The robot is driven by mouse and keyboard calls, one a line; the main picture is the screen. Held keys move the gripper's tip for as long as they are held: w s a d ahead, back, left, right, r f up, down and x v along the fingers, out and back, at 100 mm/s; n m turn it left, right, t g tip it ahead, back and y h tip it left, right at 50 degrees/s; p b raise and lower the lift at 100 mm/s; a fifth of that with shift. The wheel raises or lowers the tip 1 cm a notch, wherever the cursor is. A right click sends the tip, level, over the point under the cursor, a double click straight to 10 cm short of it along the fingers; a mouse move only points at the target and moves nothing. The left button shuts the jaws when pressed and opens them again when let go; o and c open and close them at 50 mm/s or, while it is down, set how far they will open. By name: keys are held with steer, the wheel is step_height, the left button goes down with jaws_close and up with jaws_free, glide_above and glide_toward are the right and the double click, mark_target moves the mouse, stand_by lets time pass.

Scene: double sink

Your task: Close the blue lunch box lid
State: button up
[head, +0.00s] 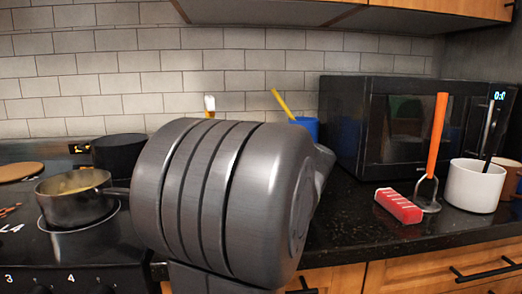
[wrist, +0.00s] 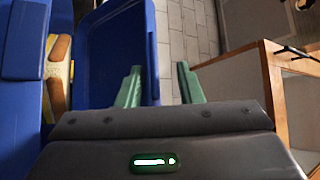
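The blue lunch box (wrist: 22,90) fills the left of the wrist view. Its lid (wrist: 108,40) stands open as a blue panel to the right of the box, and food (wrist: 58,75) shows in the gap between them. My gripper (wrist: 160,86) is open, its two green fingers well apart and nothing gripped between them. The left finger overlaps the lid's right part; I cannot tell whether it touches. The lunch box and my gripper's fingers are not visible in the head view, where my grey arm blocks the middle.
The counter holds a microwave (head: 385,130), a red-and-white block (head: 398,206), an orange-handled masher (head: 436,140) and a white pot (head: 474,187). A pan (head: 75,205) sits on the stove at left. Tiled floor and a wooden cabinet (wrist: 270,120) show right of my fingers.

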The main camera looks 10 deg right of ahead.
steer(key=s+d+f+p, duration=0.1)
steer(key=s+d+p, duration=0.1)
steer(key=s+d, duration=0.8)
steer(key=shift+s+d+f, duration=0.2)
steer(key=shift+s+d, duration=0.1)
steer(key=shift+d, duration=0.5)
